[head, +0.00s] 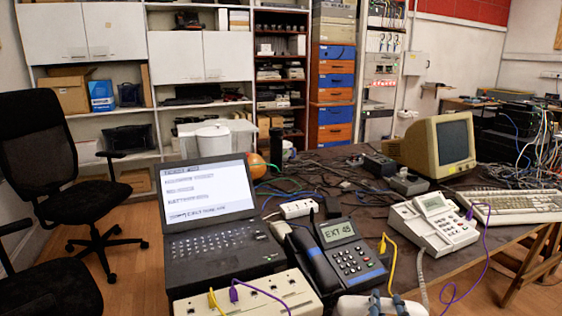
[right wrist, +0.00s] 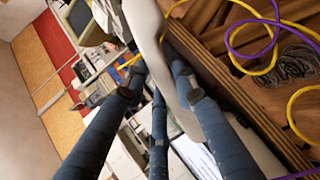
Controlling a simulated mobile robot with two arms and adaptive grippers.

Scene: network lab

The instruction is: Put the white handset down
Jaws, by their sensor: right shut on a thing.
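The white handset (head: 355,306) is at the bottom edge of the head view, low in front of the table. My right gripper (head: 388,304) is shut on it, with its blue-grey fingers around the handset. In the right wrist view the handset (right wrist: 150,25) runs between the fingers of the gripper (right wrist: 157,82). A white desk phone (head: 433,222) with a small screen stands on the table, right of centre. A pale cord hangs from that phone towards the handset. My left gripper is not in view.
A black phone (head: 345,250) reading EXT 45, its handset resting on it, stands left of the white phone. A laptop (head: 215,220), a beige socket box (head: 262,300), a white power strip (head: 300,208), a keyboard (head: 522,206) and a beige monitor (head: 437,147) crowd the table. Yellow and purple cables hang nearby.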

